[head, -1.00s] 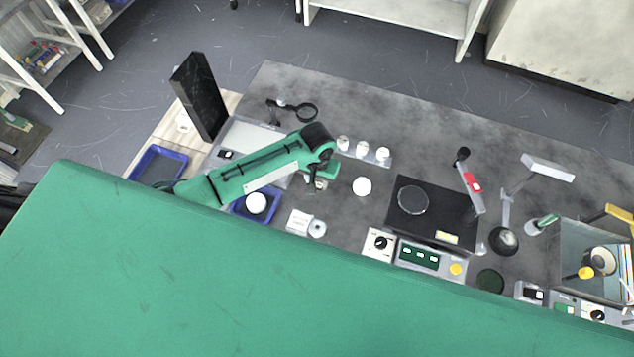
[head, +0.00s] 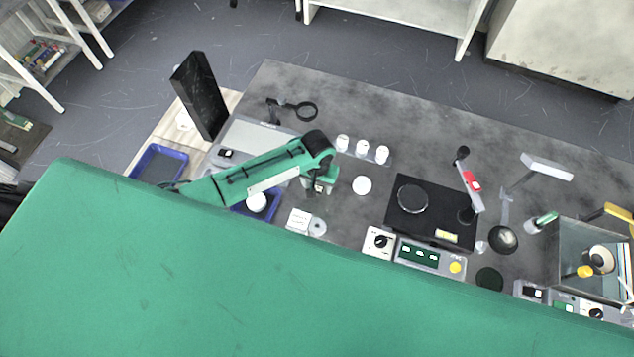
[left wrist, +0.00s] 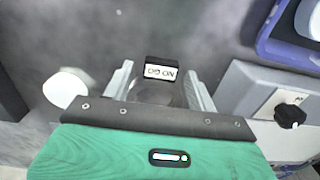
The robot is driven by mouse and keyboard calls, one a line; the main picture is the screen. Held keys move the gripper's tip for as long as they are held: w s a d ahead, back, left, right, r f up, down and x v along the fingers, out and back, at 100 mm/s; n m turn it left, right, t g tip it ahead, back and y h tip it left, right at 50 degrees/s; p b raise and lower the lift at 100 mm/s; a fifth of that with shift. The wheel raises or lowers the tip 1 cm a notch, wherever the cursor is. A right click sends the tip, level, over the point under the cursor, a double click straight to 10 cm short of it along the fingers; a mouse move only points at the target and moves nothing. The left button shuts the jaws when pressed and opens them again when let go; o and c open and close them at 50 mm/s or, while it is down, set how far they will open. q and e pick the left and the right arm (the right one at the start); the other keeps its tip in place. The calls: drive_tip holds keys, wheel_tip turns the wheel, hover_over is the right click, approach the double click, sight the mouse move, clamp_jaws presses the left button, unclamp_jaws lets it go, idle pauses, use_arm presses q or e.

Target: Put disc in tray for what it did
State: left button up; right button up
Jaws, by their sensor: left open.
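My left gripper (head: 320,188) is open above the grey table, between a blue tray (head: 238,209) and a white round piece (head: 362,185). The tray holds a white round thing (head: 256,202); it also shows in the left wrist view (left wrist: 309,20). A second blue tray (head: 158,166), at the far left, looks empty. In the left wrist view, a small black block (left wrist: 161,73) with a white label shows between the open fingers. Its lettering appears upside down. A dim grey round shape (left wrist: 153,94) lies beside it; I cannot tell whether the fingers touch either.
A tall black slab (head: 200,95) stands at the back left. A black platen unit (head: 430,212) with a red-handled arm (head: 473,183) is to the right. A glass tank (head: 575,250) is at the far right.

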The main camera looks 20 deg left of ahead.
sight(317, 186)
use_arm(q)
wheel_tip(317, 186, up, 12)
drive_tip(key=b, duration=0.1)
drive_tip(key=shift+r, duration=0.2)
idle(0.7)
